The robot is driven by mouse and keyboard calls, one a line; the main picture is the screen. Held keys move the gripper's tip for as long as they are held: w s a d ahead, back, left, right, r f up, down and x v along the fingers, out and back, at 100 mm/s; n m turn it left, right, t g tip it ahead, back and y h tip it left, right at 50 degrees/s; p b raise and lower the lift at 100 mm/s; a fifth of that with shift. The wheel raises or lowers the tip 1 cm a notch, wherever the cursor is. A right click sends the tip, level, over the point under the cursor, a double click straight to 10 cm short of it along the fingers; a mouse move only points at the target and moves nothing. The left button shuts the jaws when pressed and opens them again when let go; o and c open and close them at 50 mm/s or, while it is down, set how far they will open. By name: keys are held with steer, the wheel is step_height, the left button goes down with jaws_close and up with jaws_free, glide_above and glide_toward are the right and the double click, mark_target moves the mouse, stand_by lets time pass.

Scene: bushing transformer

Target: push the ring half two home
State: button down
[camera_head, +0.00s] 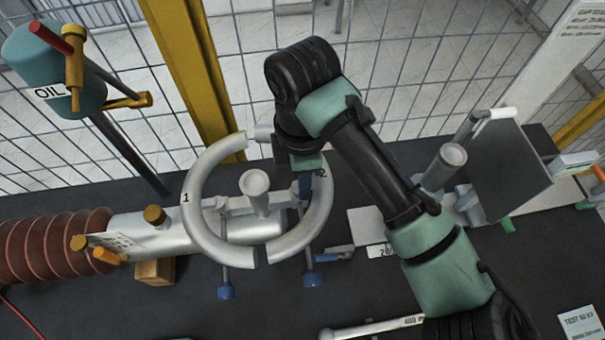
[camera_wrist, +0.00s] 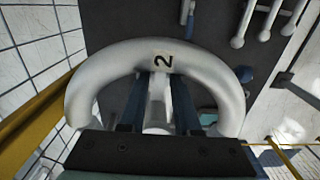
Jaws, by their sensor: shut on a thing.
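Ring half two (camera_head: 319,208) is a pale grey half ring marked 2, on the right of the ring in the head view. It also arches across the wrist view (camera_wrist: 205,64). Ring half one (camera_head: 196,228), marked 1, faces it on the left. A narrow dark gap shows between their lower ends, and their upper ends look slightly offset. My gripper (camera_head: 306,186) is at the inner side of ring half two, its blue fingers (camera_wrist: 157,105) shut on a pale part in its middle. The exact grip is partly hidden by the ring and my wrist.
A grey cylinder (camera_head: 160,236) with a brown ribbed bushing (camera_head: 50,247) lies left of the ring. Blue-ended clamp screws (camera_head: 226,291) hang below. The dark table (camera_head: 260,318) is fairly clear in front; mesh fencing is behind.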

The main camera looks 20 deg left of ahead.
steer(key=shift+f+b, duration=0.45)
steer(key=shift+f, duration=0.25)
steer(key=c, duration=0.5)
jaws_free()
steer(key=shift+c, duration=0.2)
step_height(320, 180, up, 13)
steer(key=shift+b, duration=0.45)
